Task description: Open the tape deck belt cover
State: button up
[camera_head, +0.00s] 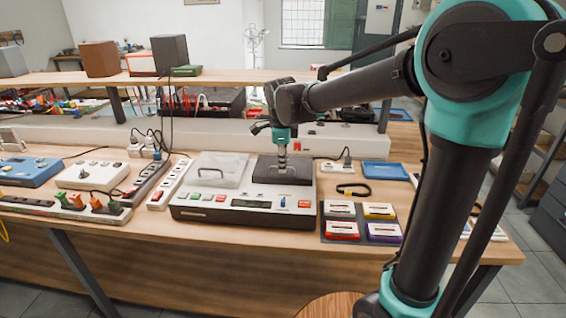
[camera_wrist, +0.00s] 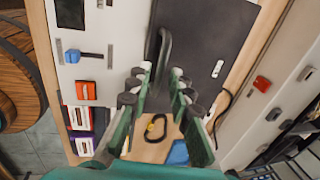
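The tape deck (camera_head: 183,211) is a light grey unit on the bench, with a clear lid on its left half. The belt cover (camera_head: 263,173) is a dark flat panel on its right half, lying closed, with a raised black handle. The cover (camera_wrist: 212,35) and its handle (camera_wrist: 164,45) also show in the wrist view. My gripper (camera_head: 283,163) points down over the cover at the handle. In the wrist view my gripper (camera_wrist: 161,80) is open, with its fingers apart on either side of the handle's near part. I cannot tell whether a finger touches it.
Several cassettes (camera_head: 341,209) lie on a dark mat right of the deck. A black belt loop (camera_head: 353,189) and a blue tray (camera_head: 384,171) lie behind them. White and blue devices and power strips (camera_head: 97,174) crowd the left. A raised shelf (camera_head: 230,78) runs behind.

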grip_shut()
jog(key=shift+r, duration=0.1)
